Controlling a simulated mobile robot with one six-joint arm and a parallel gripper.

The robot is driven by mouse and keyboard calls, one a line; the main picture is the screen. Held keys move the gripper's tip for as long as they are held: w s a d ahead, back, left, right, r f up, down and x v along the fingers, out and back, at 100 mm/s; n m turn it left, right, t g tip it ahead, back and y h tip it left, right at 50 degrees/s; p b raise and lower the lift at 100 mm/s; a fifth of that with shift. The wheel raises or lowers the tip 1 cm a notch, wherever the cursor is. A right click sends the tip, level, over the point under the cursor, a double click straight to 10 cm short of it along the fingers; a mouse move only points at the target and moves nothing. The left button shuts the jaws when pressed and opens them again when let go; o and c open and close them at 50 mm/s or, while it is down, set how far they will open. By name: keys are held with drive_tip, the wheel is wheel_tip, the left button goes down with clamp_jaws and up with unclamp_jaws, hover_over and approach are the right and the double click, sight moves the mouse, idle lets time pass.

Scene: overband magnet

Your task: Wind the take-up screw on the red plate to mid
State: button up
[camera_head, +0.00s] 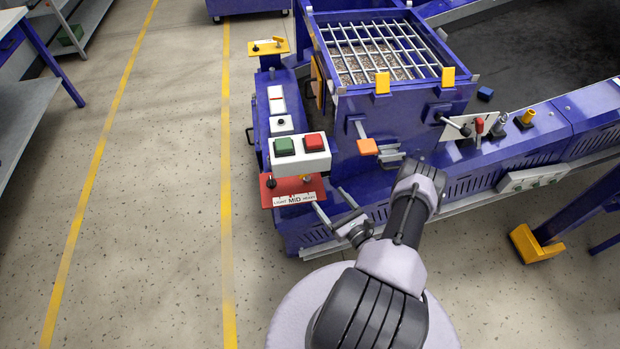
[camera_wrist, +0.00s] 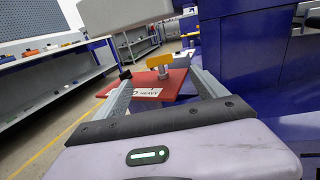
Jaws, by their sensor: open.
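The red plate (camera_head: 284,184) sits at the near left corner of the blue machine, with a white LIGHT, MID, HEAVY label (camera_head: 295,199) on its front edge. A brass-yellow knob on a metal stem (camera_head: 306,179) stands at its right, and a black knob (camera_head: 270,183) at its left. I cannot tell which of them is the take-up screw, nor read a pointer setting. In the wrist view the yellow knob (camera_wrist: 158,62) is ahead, between the open fingers of my gripper (camera_wrist: 161,82). In the head view my gripper (camera_head: 333,205) is right of the plate, apparently apart from the knob.
A white box with green and red buttons (camera_head: 315,163) stands just behind the plate. An orange-tipped lever (camera_head: 367,147) projects from the blue hopper (camera_head: 405,113). A yellow plate (camera_head: 268,47) with its own knobs is farther back. The floor to the left is clear.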

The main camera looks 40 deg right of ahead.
drive_tip(key=w+b, duration=0.1)
drive_tip(key=w, duration=0.2)
drive_tip(key=w+d+b, duration=0.1)
drive_tip(key=w, duration=0.3)
drive_tip(key=w+b, duration=0.1)
drive_tip(key=w, duration=0.2)
drive_tip(key=shift+w+d+f, duration=0.1)
drive_tip(key=shift+w+d, duration=0.15)
drive_tip(key=shift+w, duration=0.05)
drive_tip(key=shift+w+d, duration=0.1)
drive_tip(key=shift+w, duration=0.55)
drive_tip(key=c, duration=1.3)
drive_tip(key=shift+a+r+m+h, duration=0.25)
drive_tip(key=shift+m+h, duration=0.15)
drive_tip(key=shift+h, duration=0.2)
drive_tip(key=shift+c, duration=0.4)
drive_tip(key=shift+w+a+m+g+h+p, duration=0.15)
drive_tip(key=shift+m+g+h+p, duration=0.35)
drive_tip(key=shift+h, duration=0.4)
drive_tip(key=m+g+h, duration=0.1)
drive_tip(key=m+h, duration=0.1)
drive_tip(key=h, duration=0.1)
drive_tip(key=shift+a+f+b, duration=0.1)
drive_tip(key=shift+f+b, duration=0.05)
drive_tip(key=shift+b, duration=0.25)
drive_tip(key=shift+m+g+h, duration=0.3)
drive_tip(key=shift+m+h, duration=0.1)
